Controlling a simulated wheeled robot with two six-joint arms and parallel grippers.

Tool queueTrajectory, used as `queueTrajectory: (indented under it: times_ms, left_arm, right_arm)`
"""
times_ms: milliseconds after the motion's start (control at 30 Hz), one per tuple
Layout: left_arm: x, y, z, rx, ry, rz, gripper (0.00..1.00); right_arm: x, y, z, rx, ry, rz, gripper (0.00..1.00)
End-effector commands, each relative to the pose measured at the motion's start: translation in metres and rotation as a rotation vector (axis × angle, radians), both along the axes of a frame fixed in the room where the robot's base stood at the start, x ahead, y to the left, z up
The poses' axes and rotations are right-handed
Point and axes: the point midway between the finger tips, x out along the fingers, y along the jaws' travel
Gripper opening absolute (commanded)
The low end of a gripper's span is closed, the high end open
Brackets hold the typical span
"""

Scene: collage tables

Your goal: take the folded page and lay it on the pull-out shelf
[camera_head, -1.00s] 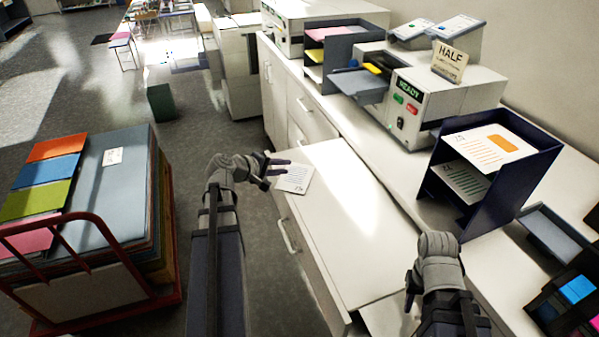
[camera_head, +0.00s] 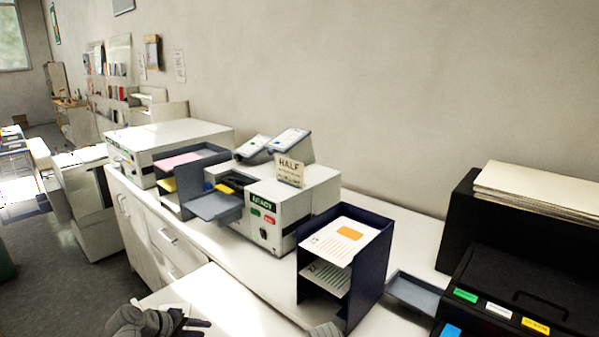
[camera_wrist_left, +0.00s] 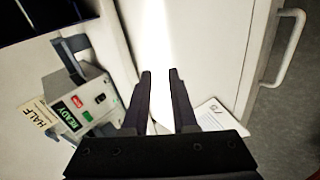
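The folded page (camera_wrist_left: 211,114) is a white sheet with small dark print. In the left wrist view it lies on the white pull-out shelf (camera_wrist_left: 205,45), near the front edge, just right of my left gripper's fingers; part of it is hidden by the gripper body. My left gripper (camera_wrist_left: 160,73) is open, with its two dark fingers apart and pointing over the shelf; I see nothing held between the tips. In the head view my left gripper (camera_head: 190,329) is low over the shelf (camera_head: 235,308), and the page is not visible there. My right gripper is out of view.
A machine (camera_head: 267,230) with a green READY label and HALF sign stands on the counter. A dark blue rack (camera_head: 372,262) holds printed pages. Further right are a grey tray (camera_head: 413,291) and a black unit (camera_head: 515,245) with cream sheets on top. A drawer handle (camera_wrist_left: 290,47) projects beyond the shelf.

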Motion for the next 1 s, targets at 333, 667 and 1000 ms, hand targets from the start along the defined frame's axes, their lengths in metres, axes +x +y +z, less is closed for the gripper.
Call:
queueTrajectory:
  times_ms: [333,667,1000]
  left_arm:
    - [-0.070,-0.153,-0.064,0.397,0.230,-0.593,0.26]
    - [-0.135,-0.209,-0.084,0.756,0.357,-0.982,0.26]
    - [-0.150,-0.217,-0.084,0.858,0.386,-1.069,0.26]
  right_arm:
    - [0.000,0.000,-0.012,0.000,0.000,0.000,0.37]
    - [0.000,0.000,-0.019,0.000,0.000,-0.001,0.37]
    - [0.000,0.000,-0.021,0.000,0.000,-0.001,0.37]
